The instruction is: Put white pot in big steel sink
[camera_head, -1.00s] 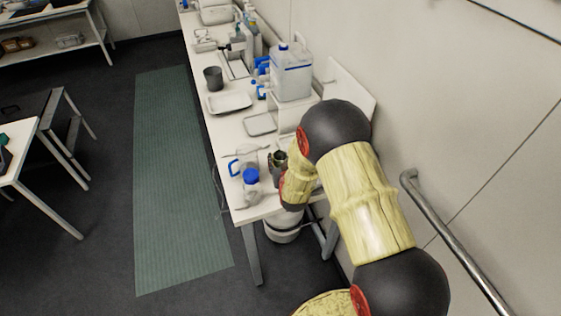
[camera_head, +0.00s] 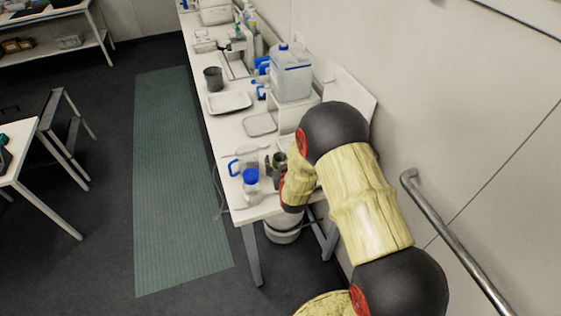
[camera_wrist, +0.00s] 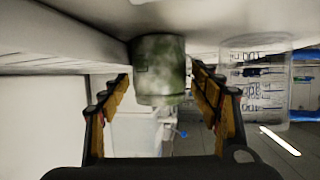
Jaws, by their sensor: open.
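A mottled grey-green pot (camera_wrist: 160,68) shows between the fingers of my gripper (camera_wrist: 160,82) in the wrist view. My gripper is open, with a finger on either side and gaps to the pot. The wrist view looks upside down, with the white tabletop above. In the head view the pot (camera_head: 281,158) is small at the near end of the bench, partly hidden by my arm. No plainly white pot shows on the bench. A steel sink (camera_head: 234,66) is set in the bench further back, partly hidden by bottles.
A clear beaker (camera_wrist: 254,80) stands beside the pot. A blue-capped bottle (camera_head: 250,180) and a blue-handled jug (camera_head: 236,165) are close by. Trays (camera_head: 230,102), a dark cup (camera_head: 213,78) and a big canister (camera_head: 291,75) stand further along. The wall is close on the right.

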